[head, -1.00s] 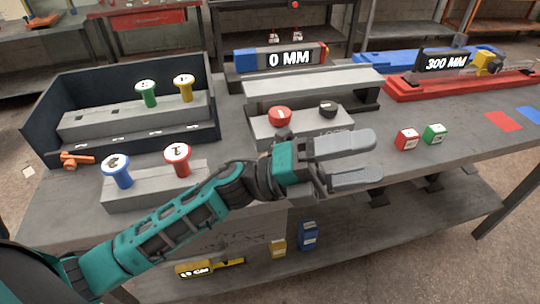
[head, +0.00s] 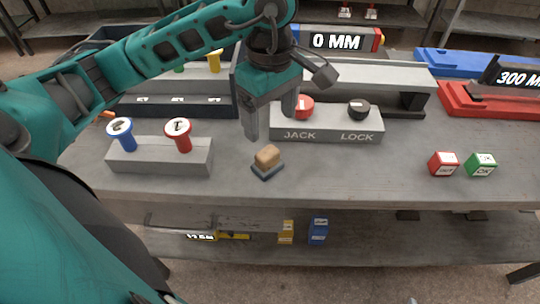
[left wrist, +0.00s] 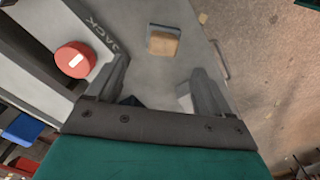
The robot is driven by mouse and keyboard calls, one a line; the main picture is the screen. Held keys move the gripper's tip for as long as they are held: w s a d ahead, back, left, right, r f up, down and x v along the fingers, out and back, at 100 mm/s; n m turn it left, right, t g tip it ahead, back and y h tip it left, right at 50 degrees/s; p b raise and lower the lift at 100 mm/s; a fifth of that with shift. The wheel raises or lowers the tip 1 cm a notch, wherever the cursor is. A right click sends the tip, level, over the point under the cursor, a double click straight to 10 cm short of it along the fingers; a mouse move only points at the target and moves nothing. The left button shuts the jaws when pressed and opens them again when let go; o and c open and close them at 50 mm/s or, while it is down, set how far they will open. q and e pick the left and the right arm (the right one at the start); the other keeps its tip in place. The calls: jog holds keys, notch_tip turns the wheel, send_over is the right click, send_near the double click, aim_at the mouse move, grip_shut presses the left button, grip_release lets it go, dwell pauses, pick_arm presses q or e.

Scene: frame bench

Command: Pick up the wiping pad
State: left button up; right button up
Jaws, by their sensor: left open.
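The wiping pad (head: 267,160) is a small tan block on a dark base. It lies on the bench top near the front edge, in front of the JACK and LOCK box. In the left wrist view the pad (left wrist: 163,42) shows beyond the fingertips, between their lines. My left gripper (head: 270,122) points down with its fingers spread and empty. It is above and behind the pad, apart from it. My right gripper is in neither view.
The JACK and LOCK box (head: 325,124) with red and black knobs stands just behind the pad. A grey block (head: 158,157) with blue and red pegs is on the left. Red (head: 443,164) and green (head: 481,165) cubes sit on the right. The bench between is clear.

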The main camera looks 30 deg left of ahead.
aim_at(267, 152)
pick_arm(q)
notch_tip(267, 152, down, 5)
jog(key=shift+s+f, duration=0.1)
jog(key=shift+s+a+f, duration=0.1)
jog(key=shift+f, duration=1.2)
jog(key=shift+s+a+f, duration=0.1)
jog(key=shift+f, duration=1.2)
jog(key=shift+c, duration=0.2)
jog(key=c, duration=1.1)
notch_tip(267, 152, up, 20)
jog(key=p, duration=0.2)
jog(key=shift+p, duration=0.3)
